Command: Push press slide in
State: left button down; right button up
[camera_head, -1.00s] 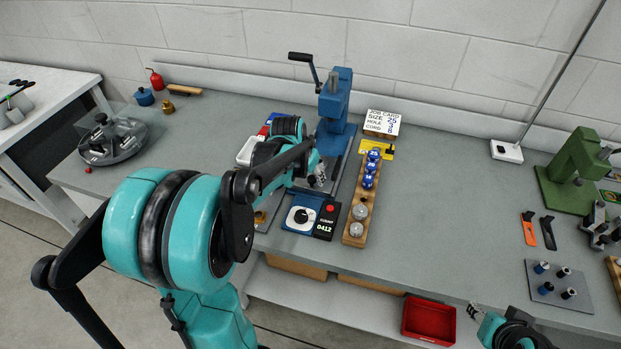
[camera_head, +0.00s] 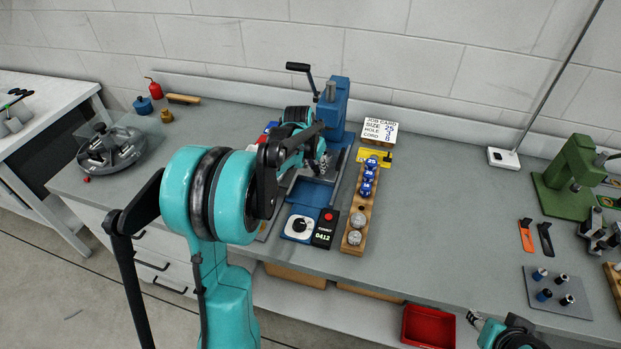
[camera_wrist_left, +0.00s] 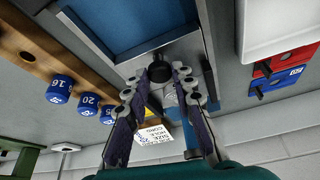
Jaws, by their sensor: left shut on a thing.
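The blue press (camera_head: 335,105) stands at the back of the bench, with a black lever handle at its upper left. My left gripper (camera_head: 319,165) is low in front of the column. In the left wrist view its fingers (camera_wrist_left: 157,82) are shut on a black knob (camera_wrist_left: 160,67) at the edge of the slide's grey plate. My right gripper (camera_head: 473,318) is at the lower right, away from the press, too small to read.
A wooden rack (camera_head: 357,215) with blue and clear pieces stands right of the press. A control box with dial (camera_head: 298,226) and a red-button box (camera_head: 327,228) sit in front. A job card (camera_head: 378,131) stands behind the rack. Bench to the right is clear up to a green press (camera_head: 567,180).

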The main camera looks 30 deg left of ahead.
pick_arm(q)
jog(key=w, duration=0.2)
jog(key=w+a, duration=0.1)
jog(key=w, duration=0.1)
jog(key=shift+w+a, duration=0.1)
jog(key=shift+w, duration=0.3)
jog(key=shift+r, duration=0.1)
jog(key=c, duration=1.5)
grip_release()
jog(key=shift+o, duration=1.2)
jog(key=shift+w, duration=0.15)
jog(key=v, duration=1.2)
